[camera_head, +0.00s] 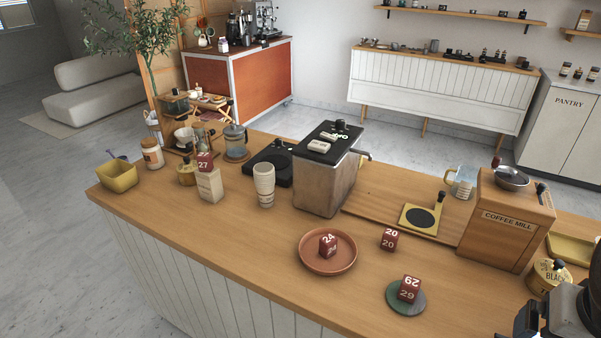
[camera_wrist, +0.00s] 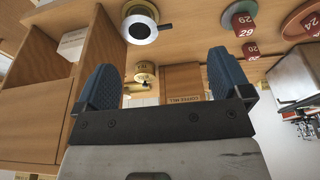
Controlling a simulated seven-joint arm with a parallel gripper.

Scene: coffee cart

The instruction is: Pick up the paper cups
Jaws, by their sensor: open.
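A stack of cream paper cups (camera_head: 264,185) stands upright on the wooden counter in the head view, left of the metal-sided machine and in front of a black turntable-like device. The cups are not visible in the wrist view. My gripper (camera_wrist: 163,80) shows in the wrist view with its two blue fingers wide apart and nothing held between them. It is far from the cups, over the coffee mill end of the counter. The wrist picture is upside down.
A terracotta plate (camera_head: 305,263) holds another red cube. The coffee mill (camera_head: 505,222) stands at right. The counter in front of the cups is clear.

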